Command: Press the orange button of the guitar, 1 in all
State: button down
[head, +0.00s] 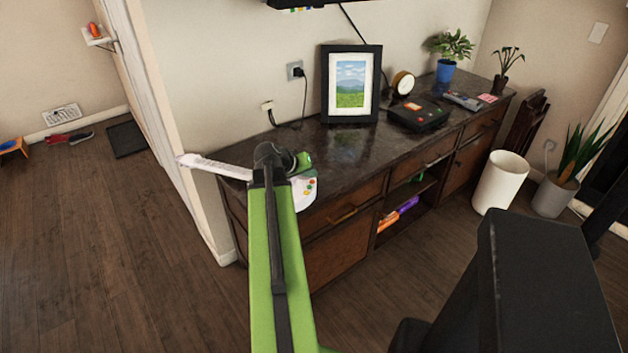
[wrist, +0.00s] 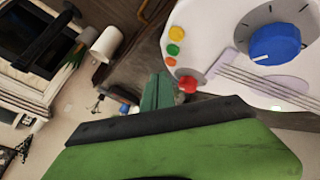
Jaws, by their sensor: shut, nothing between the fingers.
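The white guitar (head: 303,192) lies at the near left end of the dark counter, its neck (head: 215,166) pointing left. In the wrist view its white body (wrist: 215,28) fills the upper right. A yellow-orange button (wrist: 177,33) shows above a green button (wrist: 172,49). A smaller orange-toned spot (wrist: 171,61) lies below the green one, then a larger red button (wrist: 187,84). A blue knob (wrist: 275,42) is to the right. My gripper (wrist: 158,93) is shut and empty, just below and left of the red button in the wrist view. My arm partly covers the guitar in the head view.
On the counter (head: 345,165) stand a framed picture (head: 350,85), a black device (head: 418,114), a round clock (head: 402,83) and a plant in a blue pot (head: 446,70). A white bin (head: 500,182) stands on the floor. The wall corner is left of the counter.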

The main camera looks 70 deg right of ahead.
dwell(0.4)
jog(key=shift+w+f+b, duration=0.1)
jog(key=shift+f+b, duration=0.3)
jog(key=shift+f+b, duration=0.5)
dwell(0.4)
jog(key=shift+r, duration=0.1)
jog(key=shift+r+p, duration=0.8)
jog(key=shift+p, duration=0.1)
notch_tip(320, 180, up, 5)
jog(key=p, duration=0.5)
